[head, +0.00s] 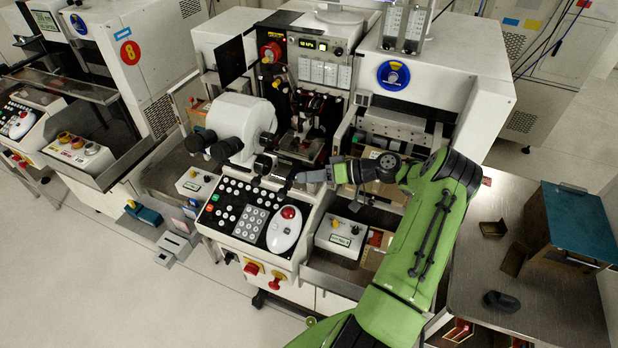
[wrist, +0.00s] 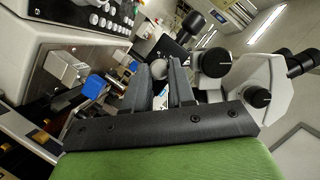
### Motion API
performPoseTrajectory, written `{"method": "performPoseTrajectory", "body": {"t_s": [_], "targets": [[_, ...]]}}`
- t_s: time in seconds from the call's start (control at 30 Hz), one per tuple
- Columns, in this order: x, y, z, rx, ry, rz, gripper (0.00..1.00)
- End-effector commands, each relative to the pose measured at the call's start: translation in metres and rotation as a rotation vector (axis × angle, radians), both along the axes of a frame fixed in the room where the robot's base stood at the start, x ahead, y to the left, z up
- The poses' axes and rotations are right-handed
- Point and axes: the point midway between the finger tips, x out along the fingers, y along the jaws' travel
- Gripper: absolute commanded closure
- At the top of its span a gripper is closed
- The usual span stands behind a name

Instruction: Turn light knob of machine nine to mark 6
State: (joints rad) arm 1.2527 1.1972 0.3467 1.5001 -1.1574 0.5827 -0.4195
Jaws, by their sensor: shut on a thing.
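The machine (head: 490,90) in front of me has a white housing, a microscope (head: 240,115) and a keypad panel (head: 215,215); I see no number nine on it. My gripper (head: 297,178) is beside the microscope, above the panel's right back edge. In the wrist view, the fingers (wrist: 165,70) are close together on a small rounded grey knob (wrist: 158,69), which looks like the light knob. The fingers hide most of it. Its marks and pointer cannot be read. The microscope (wrist: 265,80) is close on the right in the wrist view.
A machine with a red 8 sign (head: 130,53) stands at the left. A small box with knobs (head: 340,236) sits below my arm. A metal table (head: 480,285) with a blue-topped box (head: 580,220) is at the right.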

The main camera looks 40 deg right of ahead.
Motion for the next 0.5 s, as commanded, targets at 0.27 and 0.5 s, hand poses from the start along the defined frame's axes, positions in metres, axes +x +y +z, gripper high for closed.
{"method": "performPoseTrajectory", "body": {"t_s": [0.27,0.5], "targets": [[0.0012,-0.0030,-0.0032,0.226,0.126,-0.003,1.00],[0.0018,-0.0037,-0.0061,0.423,0.241,-0.004,1.00]]}}
